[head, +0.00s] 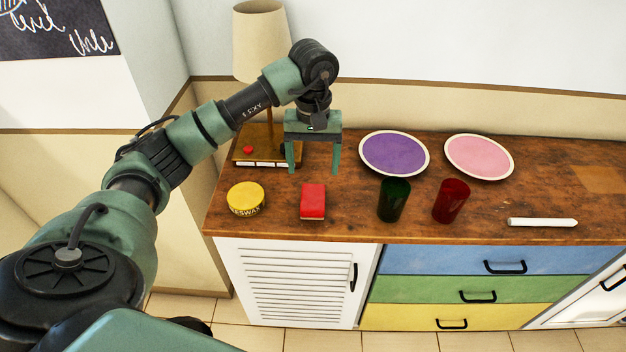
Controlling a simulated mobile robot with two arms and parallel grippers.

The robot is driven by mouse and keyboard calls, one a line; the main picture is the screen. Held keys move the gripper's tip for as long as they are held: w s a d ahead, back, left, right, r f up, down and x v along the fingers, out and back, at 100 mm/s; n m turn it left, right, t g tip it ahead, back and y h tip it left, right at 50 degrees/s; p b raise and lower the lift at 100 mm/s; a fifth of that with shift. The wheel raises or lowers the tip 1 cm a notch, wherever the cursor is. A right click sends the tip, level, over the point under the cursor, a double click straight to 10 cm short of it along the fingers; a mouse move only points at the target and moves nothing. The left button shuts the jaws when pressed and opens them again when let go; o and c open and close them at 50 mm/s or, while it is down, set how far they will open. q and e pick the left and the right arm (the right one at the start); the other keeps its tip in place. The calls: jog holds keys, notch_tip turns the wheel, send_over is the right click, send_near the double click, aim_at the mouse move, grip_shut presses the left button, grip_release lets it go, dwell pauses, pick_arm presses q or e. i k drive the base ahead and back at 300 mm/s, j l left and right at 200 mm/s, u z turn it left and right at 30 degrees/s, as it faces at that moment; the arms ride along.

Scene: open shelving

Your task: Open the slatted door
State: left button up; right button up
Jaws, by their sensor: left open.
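The slatted door (290,283) is white with horizontal louvres, at the lower left of the wooden cabinet. It looks shut. Its black upright handle (353,277) is near its right edge. My left gripper (313,172) is green, points down and is open, with nothing between its fingers. It is above the countertop, up and behind the door and its handle, and apart from both. My right gripper is not in view.
On the countertop (400,229) are a yellow beeswax tin (246,199), a red box (312,201), a green cup (393,200), a red cup (451,201), a purple plate (394,153), a pink plate (479,157), a white stick (542,222) and a lamp (262,40). Coloured drawers (440,261) adjoin the door.

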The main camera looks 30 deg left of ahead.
aim_at(276, 283)
jog(key=u, duration=1.2)
